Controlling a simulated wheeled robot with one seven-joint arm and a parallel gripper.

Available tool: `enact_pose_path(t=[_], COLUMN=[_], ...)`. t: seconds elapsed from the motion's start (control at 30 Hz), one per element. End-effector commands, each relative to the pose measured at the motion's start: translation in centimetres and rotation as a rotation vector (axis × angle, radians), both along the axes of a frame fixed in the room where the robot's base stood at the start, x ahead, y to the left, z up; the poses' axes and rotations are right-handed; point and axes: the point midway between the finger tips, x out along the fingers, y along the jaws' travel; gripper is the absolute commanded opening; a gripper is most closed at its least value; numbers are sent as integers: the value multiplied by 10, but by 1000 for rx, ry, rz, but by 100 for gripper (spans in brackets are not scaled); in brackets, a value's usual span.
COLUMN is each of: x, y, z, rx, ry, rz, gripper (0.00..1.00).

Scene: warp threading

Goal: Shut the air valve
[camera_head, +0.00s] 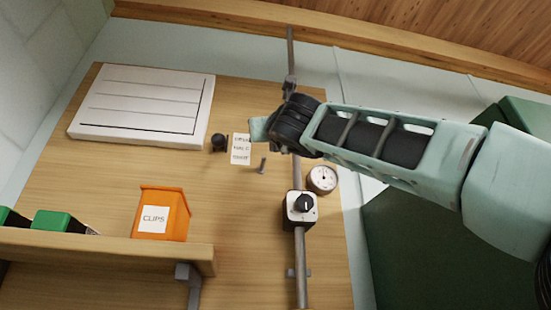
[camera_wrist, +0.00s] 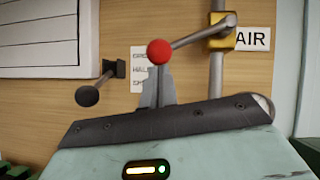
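In the wrist view, the air valve has a brass-yellow body (camera_wrist: 222,31) on a vertical pipe. Its metal lever (camera_wrist: 203,31) slopes down to the left and ends in a red ball knob (camera_wrist: 159,51). My gripper (camera_wrist: 158,75) points at the board, its grey fingers close together just below and behind the red knob. The knob overlaps the fingertips, so I cannot tell whether they touch. A card (camera_wrist: 138,68) with position words is partly covered.
A black-knobbed lever (camera_wrist: 90,95) sticks out to the left. An AIR sign (camera_wrist: 254,39) is right of the pipe. In the head view, a gauge (camera_head: 322,179) and a dial box (camera_head: 300,209) lie below my arm. An orange CLIPS box (camera_head: 161,214) stands on a shelf (camera_head: 110,249).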

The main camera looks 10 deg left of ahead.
Motion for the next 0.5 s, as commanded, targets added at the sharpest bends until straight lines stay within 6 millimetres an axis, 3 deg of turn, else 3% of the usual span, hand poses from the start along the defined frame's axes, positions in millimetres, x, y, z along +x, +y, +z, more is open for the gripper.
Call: enact_pose_path(t=[0.2,0.5], x=[-4,-6], y=[14,22], z=[23,38], rx=[165,177], ry=[49,51], rz=[2,-1], gripper=[0,0])
